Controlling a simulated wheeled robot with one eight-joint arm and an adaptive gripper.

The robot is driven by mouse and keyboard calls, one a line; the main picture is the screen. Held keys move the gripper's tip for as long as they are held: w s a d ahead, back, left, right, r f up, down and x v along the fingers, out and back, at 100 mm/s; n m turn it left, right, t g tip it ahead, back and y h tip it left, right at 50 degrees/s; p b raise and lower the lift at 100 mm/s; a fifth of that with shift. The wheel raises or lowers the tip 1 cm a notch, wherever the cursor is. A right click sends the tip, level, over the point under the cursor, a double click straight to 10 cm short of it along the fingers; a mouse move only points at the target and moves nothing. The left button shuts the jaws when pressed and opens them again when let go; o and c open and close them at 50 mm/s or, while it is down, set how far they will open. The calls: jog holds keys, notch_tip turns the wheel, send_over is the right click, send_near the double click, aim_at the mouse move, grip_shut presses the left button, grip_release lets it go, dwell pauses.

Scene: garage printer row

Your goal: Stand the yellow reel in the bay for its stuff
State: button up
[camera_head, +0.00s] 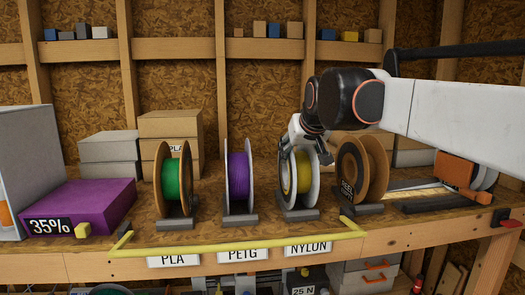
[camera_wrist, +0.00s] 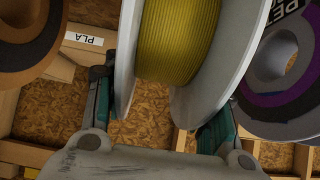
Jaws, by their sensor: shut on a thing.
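The yellow reel (camera_head: 304,178) has white flanges and yellow filament. It stands upright at the bay marked NYLON (camera_head: 308,248), over a grey cradle (camera_head: 298,214). I cannot tell whether it rests fully on the cradle. My gripper (camera_head: 303,150) reaches it from above and is shut on it. In the wrist view my gripper (camera_wrist: 158,118) has one finger at each outer flange of the yellow reel (camera_wrist: 178,40). No writing on the yellow reel is visible. The other bay signs read PLA (camera_head: 173,261) and PETG (camera_head: 243,254).
A green reel (camera_head: 171,178) and a purple reel (camera_head: 239,176) stand to the left. A brown-flanged reel (camera_head: 372,168) stands close on the right. A yellow rail (camera_head: 240,247) runs along the front edge. A purple box (camera_head: 85,207) sits at far left.

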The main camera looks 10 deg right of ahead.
jog(key=o, duration=1.6)
jog(key=shift+o, duration=0.2)
jog(key=o, duration=0.6)
jog(key=shift+s, duration=0.1)
jog(key=v, duration=1.2)
